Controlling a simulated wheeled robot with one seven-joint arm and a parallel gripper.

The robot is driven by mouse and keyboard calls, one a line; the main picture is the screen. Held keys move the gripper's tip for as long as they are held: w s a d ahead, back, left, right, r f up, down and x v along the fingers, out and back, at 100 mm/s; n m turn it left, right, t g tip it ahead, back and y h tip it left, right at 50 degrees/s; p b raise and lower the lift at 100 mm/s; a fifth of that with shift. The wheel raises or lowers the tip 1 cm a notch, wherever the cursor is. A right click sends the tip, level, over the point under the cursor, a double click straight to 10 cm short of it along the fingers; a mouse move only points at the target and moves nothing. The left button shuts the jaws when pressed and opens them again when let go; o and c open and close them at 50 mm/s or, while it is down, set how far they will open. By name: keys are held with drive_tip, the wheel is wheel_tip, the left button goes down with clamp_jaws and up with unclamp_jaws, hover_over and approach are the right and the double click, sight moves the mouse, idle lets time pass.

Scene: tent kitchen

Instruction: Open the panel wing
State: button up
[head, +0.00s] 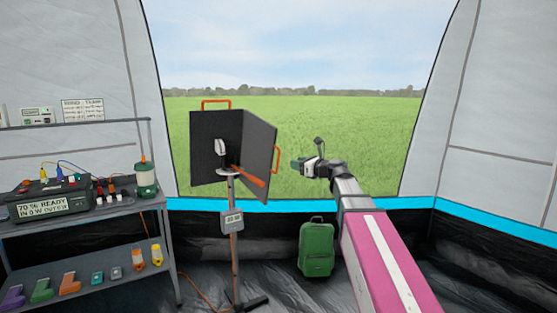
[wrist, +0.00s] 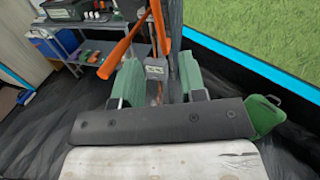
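The dark folding panel (head: 208,135) stands on a thin pole, with an orange handle on its top edge. Its right wing (head: 259,145) stands angled out toward the camera and has an orange handle (head: 277,160) on its outer edge. My gripper (head: 301,164) is to the right of that handle, apart from it as far as the head view shows. In the wrist view my gripper (wrist: 158,78) has its two green fingers spread with nothing clearly held. Orange bars (wrist: 128,45) show beyond the fingers there; I cannot tell exactly how far off they are.
A grey meter box (head: 232,222) hangs on the pole. A shelf unit (head: 95,214) with instruments, a lantern and tools is at the left. The tent opening is behind the panel.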

sight(278, 158)
drive_tip(key=x, duration=1)
drive_tip(key=shift+w+a+r, duration=0.15)
drive_tip(key=shift+w+a, duration=0.05)
drive_tip(key=shift+a, duration=0.15)
clamp_jaws()
